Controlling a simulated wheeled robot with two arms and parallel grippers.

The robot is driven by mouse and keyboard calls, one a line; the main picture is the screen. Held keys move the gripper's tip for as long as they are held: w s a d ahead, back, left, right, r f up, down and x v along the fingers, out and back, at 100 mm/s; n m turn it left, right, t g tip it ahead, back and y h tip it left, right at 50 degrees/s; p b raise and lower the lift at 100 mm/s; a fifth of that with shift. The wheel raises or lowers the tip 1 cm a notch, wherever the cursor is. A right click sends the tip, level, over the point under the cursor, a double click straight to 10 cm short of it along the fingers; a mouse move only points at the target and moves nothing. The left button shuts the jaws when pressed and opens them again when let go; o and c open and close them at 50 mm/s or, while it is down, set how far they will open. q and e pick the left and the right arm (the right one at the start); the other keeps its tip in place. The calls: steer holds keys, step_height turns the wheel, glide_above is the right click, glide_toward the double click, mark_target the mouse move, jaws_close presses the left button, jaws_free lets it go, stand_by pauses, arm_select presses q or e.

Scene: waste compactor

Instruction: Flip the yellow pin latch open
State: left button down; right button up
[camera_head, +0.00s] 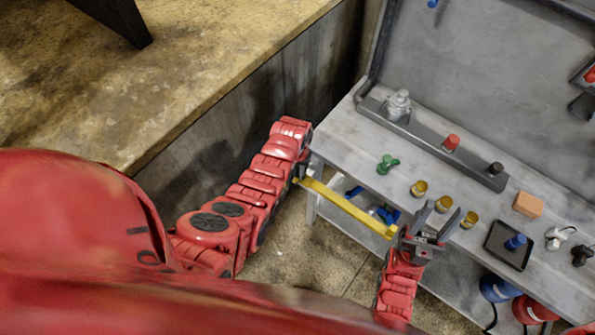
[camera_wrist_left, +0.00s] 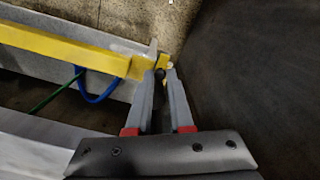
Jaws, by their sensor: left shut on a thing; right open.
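The yellow pin latch (camera_head: 345,208) shows in the head view as a long yellow bar along the front edge of the grey workbench. In the left wrist view the yellow bar (camera_wrist_left: 75,50) comes in from the left, and its end lies at my left gripper's fingertips (camera_wrist_left: 161,72). The left gripper is shut on the latch's end, where a small dark round part shows between the fingers. In the head view the left fingertips are mostly hidden by my red arm. My right gripper (camera_head: 443,212) is open and empty, fingers up, near the bar's other end.
The grey workbench (camera_head: 345,147) holds a green knob (camera_head: 387,164), several brass pieces, an orange block (camera_head: 528,204) and a black tray (camera_head: 500,258) with a blue knob. A dark wall (camera_wrist_left: 255,75) stands close to the left gripper's right side in the wrist view.

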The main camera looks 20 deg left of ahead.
arm_select(q)
steer(key=shift+d+f+m+b, duration=0.15)
steer(key=shift+m+b, duration=1)
steer(key=shift+m, duration=0.25)
steer(key=shift+s+d+m+b, duration=0.1)
steer(key=shift+s+m+b, duration=0.15)
steer(key=shift+m+b, duration=1.45)
steer(key=shift+s+d+m+b, duration=0.2)
steer(key=shift+m+b, duration=1.2)
steer(key=shift+m, duration=0.5)
steer(key=shift+s+d+m+b, duration=0.1)
steer(key=shift+s+m+b, duration=0.15)
steer(key=shift+m+b, duration=1.45)
steer(key=shift+m, duration=0.3)
steer(key=c, duration=0.8)
jaws_free()
steer(key=shift+c, duration=0.2)
steer(key=shift+r, duration=0.2)
steer(key=shift+a+r, duration=0.1)
